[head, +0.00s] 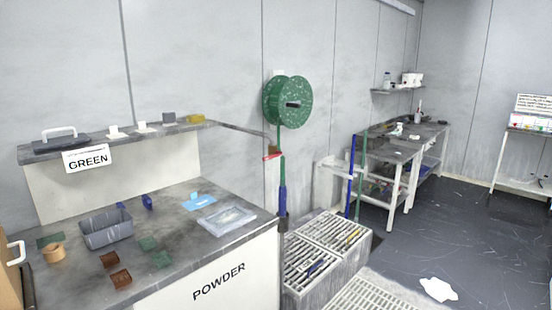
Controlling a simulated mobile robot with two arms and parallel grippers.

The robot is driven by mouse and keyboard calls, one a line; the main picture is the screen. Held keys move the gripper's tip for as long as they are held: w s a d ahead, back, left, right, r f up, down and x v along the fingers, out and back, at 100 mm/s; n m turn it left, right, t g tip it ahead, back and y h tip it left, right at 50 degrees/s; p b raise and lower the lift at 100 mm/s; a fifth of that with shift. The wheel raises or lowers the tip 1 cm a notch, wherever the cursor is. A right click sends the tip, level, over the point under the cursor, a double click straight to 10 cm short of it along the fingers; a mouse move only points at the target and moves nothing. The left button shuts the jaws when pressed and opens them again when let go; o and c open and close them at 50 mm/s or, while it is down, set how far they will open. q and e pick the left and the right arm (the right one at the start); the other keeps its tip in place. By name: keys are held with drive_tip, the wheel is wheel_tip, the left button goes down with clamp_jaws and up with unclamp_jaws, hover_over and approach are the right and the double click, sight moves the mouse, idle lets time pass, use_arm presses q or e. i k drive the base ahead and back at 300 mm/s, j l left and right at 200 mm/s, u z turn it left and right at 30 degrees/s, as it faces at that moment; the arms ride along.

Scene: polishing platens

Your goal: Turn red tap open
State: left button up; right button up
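A small red tap handle (272,156) shows in the head view, on the green hose or pipe (283,172) below a green hose reel (288,102) on the wall. The handle sticks out to the left of the pipe and looks roughly level, slightly tilted. A blue sleeve or nozzle (283,202) hangs at the lower end of the pipe. Neither of my grippers is in view, and nothing touches the tap.
A bench marked POWDER (219,283) fills the left, carrying a grey bin (106,232), a clear tray (227,220) and small blocks. Slatted grates (330,232) lie below the hose. A workbench (392,147) stands behind. Dark floor (460,230) at right is mostly clear, with a white patch (438,289).

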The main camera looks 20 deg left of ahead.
sight(278, 154)
drive_tip(key=i+j, duration=0.2)
drive_tip(key=j, duration=0.15)
drive_tip(key=i+j, duration=0.15)
drive_tip(key=j, duration=0.15)
drive_tip(key=i+j, duration=0.2)
drive_tip(key=j, duration=0.15)
